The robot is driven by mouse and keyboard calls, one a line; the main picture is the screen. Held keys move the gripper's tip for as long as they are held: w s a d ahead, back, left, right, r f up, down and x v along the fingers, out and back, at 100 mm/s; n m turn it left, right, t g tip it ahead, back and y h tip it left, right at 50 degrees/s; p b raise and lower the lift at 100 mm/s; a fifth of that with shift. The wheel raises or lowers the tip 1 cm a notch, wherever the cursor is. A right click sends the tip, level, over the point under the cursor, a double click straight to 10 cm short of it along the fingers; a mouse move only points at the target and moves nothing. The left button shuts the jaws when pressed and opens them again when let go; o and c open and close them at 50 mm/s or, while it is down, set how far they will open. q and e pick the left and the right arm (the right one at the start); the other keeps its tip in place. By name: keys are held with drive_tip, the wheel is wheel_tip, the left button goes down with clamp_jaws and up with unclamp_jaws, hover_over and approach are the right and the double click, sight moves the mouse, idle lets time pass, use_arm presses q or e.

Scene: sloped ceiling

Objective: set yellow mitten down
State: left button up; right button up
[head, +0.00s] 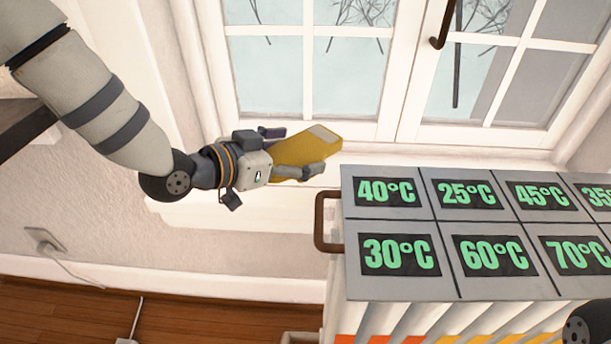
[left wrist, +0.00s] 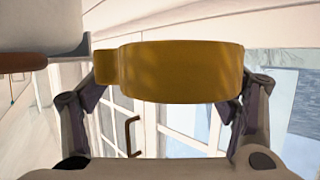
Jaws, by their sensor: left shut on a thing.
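The yellow mitten (head: 302,147) is a flat mustard-yellow piece with a pale patch at its upper right end. My left gripper (head: 294,151) is shut on it, one finger on each side, and holds it in the air in front of the window. It is left of and above the handled end of the panelled unit, apart from it. In the left wrist view the mitten (left wrist: 180,72) spans between the two fingers (left wrist: 165,100), with a smaller lobe on its left. My right gripper is out of view; only a dark arm joint shows at the lower right.
A unit with grey panels (head: 403,288) fills the right. Its panels carry green temperatures: 40, 25, 45 above 30, 60, 70°C, with another reading cut off at the edge. A brown handle (head: 320,222) sticks out of its left end. A white-framed window (head: 400,75) stands behind.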

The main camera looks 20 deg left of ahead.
sight(297, 162)
use_arm(q)
drive_tip(key=w+f, duration=0.1)
drive_tip(key=w+f+b, duration=0.1)
drive_tip(key=f, duration=0.1)
drive_tip(key=w+a+f, duration=0.1)
drive_tip(key=f, duration=0.1)
drive_tip(key=shift+w+f, duration=0.25)
drive_tip(key=shift+w, duration=0.15)
drive_tip(key=shift+a+f+b, duration=0.1)
drive_tip(key=shift+f+b, duration=0.6)
drive_tip(key=shift+f, duration=0.8)
drive_tip(key=shift+f, duration=0.25)
drive_tip(key=o, duration=1.2)
drive_tip(key=shift+c, duration=0.2)
